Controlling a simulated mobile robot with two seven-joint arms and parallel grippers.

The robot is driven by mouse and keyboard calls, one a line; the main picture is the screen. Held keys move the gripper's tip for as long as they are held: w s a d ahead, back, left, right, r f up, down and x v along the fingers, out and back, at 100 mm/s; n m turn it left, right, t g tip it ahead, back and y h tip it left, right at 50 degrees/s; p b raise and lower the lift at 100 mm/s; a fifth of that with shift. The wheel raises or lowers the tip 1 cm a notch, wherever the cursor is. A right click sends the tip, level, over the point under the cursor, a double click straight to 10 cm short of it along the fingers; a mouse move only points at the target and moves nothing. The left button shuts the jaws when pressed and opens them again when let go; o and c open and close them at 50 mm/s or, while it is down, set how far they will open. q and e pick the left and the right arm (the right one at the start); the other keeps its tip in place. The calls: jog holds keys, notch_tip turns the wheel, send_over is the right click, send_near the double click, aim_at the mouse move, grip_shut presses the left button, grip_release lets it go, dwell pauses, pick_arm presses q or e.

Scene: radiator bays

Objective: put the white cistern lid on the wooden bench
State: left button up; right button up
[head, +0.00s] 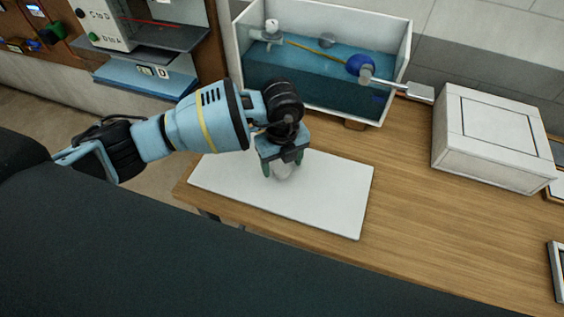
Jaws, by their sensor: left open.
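The white cistern lid (335,193) is a flat rectangular slab lying on the wooden bench (415,215), near its front left edge. A pale rounded knob stands on the middle of the lid. My left gripper (283,168) points down over the lid, open, with its green-tipped fingers on either side of the knob. The gripper partly hides the knob, so I cannot tell whether the fingers touch it. My right gripper is out of view.
An open white cistern (247,75) with blue water, a float arm and a blue float (359,65) stands behind the lid. A white box (487,135) stands at the right. The bench between lid and box is clear. A blue-grey shelf unit (150,75) is at the back left.

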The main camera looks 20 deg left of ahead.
aim_at(282, 168)
pick_arm(q)
notch_tip(282, 168, up, 12)
jog(key=shift+f+p, duration=0.25)
jog(key=shift+p, duration=0.2)
dwell(2.1)
